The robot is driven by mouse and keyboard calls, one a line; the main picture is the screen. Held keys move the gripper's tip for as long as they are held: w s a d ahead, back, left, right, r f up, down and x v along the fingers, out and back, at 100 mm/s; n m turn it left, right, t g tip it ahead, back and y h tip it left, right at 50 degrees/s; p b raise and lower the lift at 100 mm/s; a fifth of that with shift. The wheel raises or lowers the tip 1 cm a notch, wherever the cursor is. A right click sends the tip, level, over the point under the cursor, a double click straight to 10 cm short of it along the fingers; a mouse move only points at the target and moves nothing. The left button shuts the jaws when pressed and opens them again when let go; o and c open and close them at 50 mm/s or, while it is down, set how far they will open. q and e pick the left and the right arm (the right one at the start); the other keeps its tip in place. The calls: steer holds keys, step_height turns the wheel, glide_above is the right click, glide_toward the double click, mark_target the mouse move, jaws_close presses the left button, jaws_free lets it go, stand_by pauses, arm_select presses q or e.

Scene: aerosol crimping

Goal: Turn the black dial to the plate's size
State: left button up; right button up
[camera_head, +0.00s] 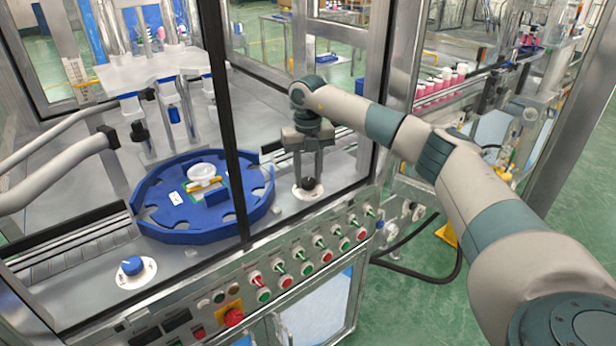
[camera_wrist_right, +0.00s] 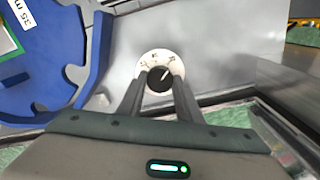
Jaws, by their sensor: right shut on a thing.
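The black dial (camera_wrist_right: 159,80) sits on a round white scale plate (camera_wrist_right: 151,57) with dark markings, on the grey machine deck. My right gripper (camera_wrist_right: 158,84) is shut on the black dial, one finger on each side of it. In the head view the right gripper (camera_head: 309,178) points straight down at the dial (camera_head: 309,184). A white size plate (camera_wrist_right: 24,15) at the left edge of the wrist view shows "35 m", with the rest cut off. In the head view a small white plate (camera_head: 176,198) lies on the blue turntable. My left gripper is not in view.
The blue notched turntable (camera_head: 160,228) stands left of the right gripper. A blue dial (camera_head: 132,265) on a white disc is at the front left. Metal frame posts and a row of buttons (camera_head: 308,266) surround the deck.

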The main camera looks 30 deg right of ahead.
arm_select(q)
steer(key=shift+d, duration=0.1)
arm_select(e)
steer(key=shift+w+r+m, duration=0.1)
steer(key=shift+r+m, duration=0.05)
steer(key=shift+m, duration=0.15)
steer(key=o, duration=1)
steer(key=shift+o, duration=0.2)
steer(key=shift+r, duration=0.35)
step_height(320, 180, up, 8)
steer(key=b, duration=0.3)
step_height(320, 180, up, 7)
glide_above(308, 181)
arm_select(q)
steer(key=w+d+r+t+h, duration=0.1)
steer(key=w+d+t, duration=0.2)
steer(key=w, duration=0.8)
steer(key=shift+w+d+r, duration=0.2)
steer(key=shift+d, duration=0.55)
arm_select(e)
steer(key=shift+r, duration=0.8)
